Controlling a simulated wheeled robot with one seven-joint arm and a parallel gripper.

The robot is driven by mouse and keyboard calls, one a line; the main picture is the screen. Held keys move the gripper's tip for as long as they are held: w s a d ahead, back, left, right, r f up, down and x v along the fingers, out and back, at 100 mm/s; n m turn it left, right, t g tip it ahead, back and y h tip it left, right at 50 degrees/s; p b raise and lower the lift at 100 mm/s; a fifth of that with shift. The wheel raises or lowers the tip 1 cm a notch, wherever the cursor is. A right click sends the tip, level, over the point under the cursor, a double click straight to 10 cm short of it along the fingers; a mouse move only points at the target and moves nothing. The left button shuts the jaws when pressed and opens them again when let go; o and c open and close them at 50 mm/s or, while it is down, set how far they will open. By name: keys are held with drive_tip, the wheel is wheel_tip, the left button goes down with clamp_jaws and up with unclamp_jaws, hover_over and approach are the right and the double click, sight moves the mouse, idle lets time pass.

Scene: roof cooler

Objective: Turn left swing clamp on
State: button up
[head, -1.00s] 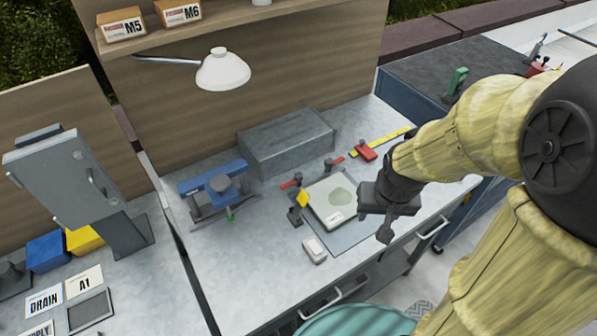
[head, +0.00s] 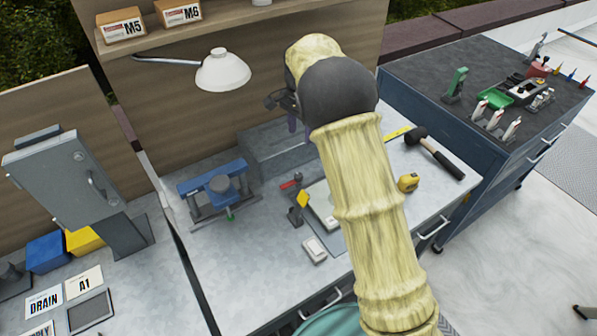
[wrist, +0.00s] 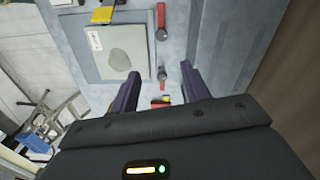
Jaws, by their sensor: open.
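The left swing clamp (head: 291,183) has a red arm and dark knob and stands behind the pale plate (head: 320,203). In the wrist view this clamp (wrist: 160,18) is near the top, its red arm lying along the plate's back edge. Lower down, a second clamp's dark knob (wrist: 162,73) shows just ahead of my fingers. My gripper (wrist: 157,85) is open and empty, apart from both clamps. In the head view my gripper (head: 291,122) hangs above the grey box, its fingers partly hidden. My arm hides the second clamp and much of the plate there.
A grey metal box (head: 268,152) stands behind the fixture. A blue vise (head: 218,187) is at left, and a yellow-flagged post (head: 301,201) beside the plate. A lamp (head: 222,70) overhangs the bench. A hammer (head: 435,153) and yellow tape measure (head: 408,182) lie at right.

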sight(299, 175)
drive_tip(key=shift+w+a, duration=0.1)
drive_tip(key=shift+a, duration=0.2)
wheel_tip(299, 175, down, 17)
drive_tip(key=p, duration=0.2)
drive_tip(key=shift+f+p, duration=0.2)
drive_tip(key=shift+p, duration=0.2)
drive_tip(key=c, duration=1)
